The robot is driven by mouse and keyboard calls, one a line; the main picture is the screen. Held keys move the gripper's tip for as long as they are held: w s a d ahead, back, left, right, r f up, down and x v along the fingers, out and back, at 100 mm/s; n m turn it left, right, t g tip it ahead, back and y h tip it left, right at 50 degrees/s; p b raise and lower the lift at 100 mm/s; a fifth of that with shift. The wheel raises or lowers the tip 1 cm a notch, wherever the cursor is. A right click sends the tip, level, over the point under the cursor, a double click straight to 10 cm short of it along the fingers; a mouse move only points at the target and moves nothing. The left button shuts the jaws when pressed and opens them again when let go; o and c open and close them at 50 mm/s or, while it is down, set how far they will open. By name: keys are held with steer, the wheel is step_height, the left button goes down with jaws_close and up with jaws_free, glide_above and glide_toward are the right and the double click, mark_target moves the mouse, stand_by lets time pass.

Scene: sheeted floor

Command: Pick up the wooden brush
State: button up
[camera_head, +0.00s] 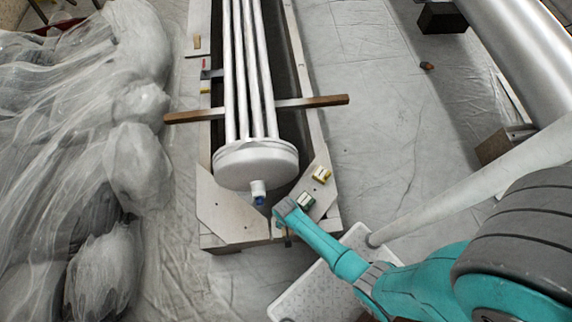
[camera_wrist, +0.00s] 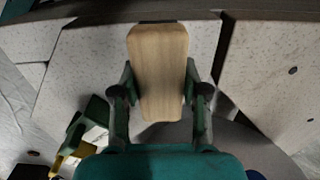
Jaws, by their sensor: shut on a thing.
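The wooden brush (camera_wrist: 158,60) shows in the wrist view as a pale wood block with rounded corners. It stands lengthwise between the two dark fingers of my gripper (camera_wrist: 160,95), which press on its sides. Its underside and any bristles are hidden. Whether it is clear of the surface below, I cannot tell. In the head view, my gripper (camera_head: 285,234) points down at the near end of the long frame, below the teal wrist. The brush is mostly hidden there.
Plastic sheeting (camera_head: 60,150) covers the left side.

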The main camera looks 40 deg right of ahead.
steer(key=shift+r, duration=0.15)
step_height(320, 180, up, 10)
steer(key=shift+f, duration=0.15)
stand_by(0.4)
steer(key=shift+s, duration=0.1)
